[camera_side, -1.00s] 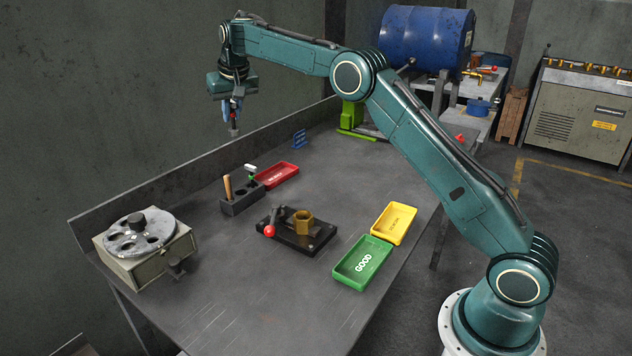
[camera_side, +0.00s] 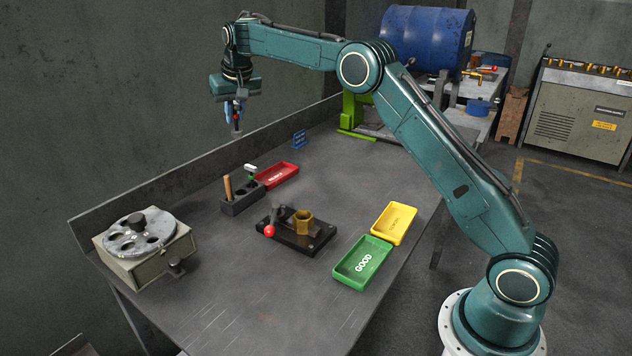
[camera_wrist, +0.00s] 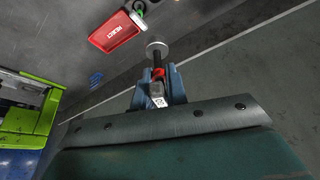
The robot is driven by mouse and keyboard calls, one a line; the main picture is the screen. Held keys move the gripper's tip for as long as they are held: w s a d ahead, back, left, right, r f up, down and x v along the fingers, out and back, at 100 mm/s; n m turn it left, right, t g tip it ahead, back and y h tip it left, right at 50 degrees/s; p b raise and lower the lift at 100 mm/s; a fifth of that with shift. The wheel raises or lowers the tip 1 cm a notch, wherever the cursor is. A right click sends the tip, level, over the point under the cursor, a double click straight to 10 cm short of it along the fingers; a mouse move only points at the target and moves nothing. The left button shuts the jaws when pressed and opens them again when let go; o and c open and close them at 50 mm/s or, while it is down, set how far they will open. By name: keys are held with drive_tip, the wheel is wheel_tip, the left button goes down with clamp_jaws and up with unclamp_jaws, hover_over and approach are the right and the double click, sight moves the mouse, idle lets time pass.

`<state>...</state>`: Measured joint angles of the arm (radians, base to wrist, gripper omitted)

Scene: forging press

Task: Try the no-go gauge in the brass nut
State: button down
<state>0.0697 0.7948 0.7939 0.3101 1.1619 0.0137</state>
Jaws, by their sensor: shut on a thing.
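The brass nut (camera_side: 303,220) sits upright in a dark clamping fixture (camera_side: 297,238) with a red-knobbed lever on the bench. My gripper (camera_side: 237,116) is high above the back of the bench, well away from the nut. It is shut on a gauge (camera_side: 236,132) that hangs down. In the wrist view the gauge (camera_wrist: 158,47) shows a round grey metal end and a red band between my blue fingers (camera_wrist: 160,88). The red band fits the no-go gauge, but its marking is not readable.
A dark rack (camera_side: 242,199) holds a wooden-handled tool and a green-banded item. A red tray (camera_side: 278,174), yellow tray (camera_side: 394,222) and green GOOD tray (camera_side: 362,261) lie around the fixture. A box with a round plate (camera_side: 146,247) stands at left. The front bench is clear.

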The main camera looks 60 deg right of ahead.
drive_tip(key=shift+s+d+f, duration=0.1)
drive_tip(key=shift+s+f, duration=0.05)
drive_tip(key=shift+s, duration=0.5)
hover_over(299, 211)
drive_tip(key=s, duration=0.2)
wheel_tip(299, 211, down, 8)
drive_tip(key=shift+w+a, duration=0.15)
drive_tip(key=shift+a, duration=0.25)
drive_tip(key=shift+f, duration=0.15)
drive_tip(key=shift+f, duration=2.4)
drive_tip(key=shift+f, duration=1.6)
drive_tip(key=shift+r, duration=0.65)
idle(0.8)
